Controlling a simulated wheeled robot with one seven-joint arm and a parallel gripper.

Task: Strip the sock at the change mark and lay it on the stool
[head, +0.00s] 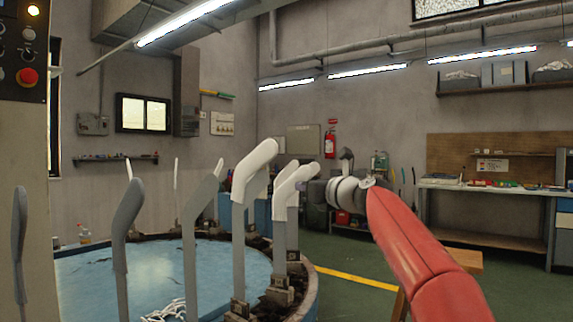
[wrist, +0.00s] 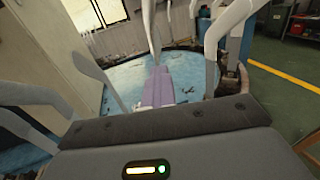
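Upright leg-shaped boards stand around a round blue-topped table (head: 150,266). A white sock-like cover (head: 254,170) is on the top of one board, and another white cover (head: 290,183) is on the board to its right. A wooden stool (head: 470,262) is partly hidden behind my red arm. I cannot identify a change mark.
A control panel with a red button (head: 27,76) stands at the left. A workbench (head: 490,190) stands at the back right. Green floor with a yellow line (head: 355,278) is open between.

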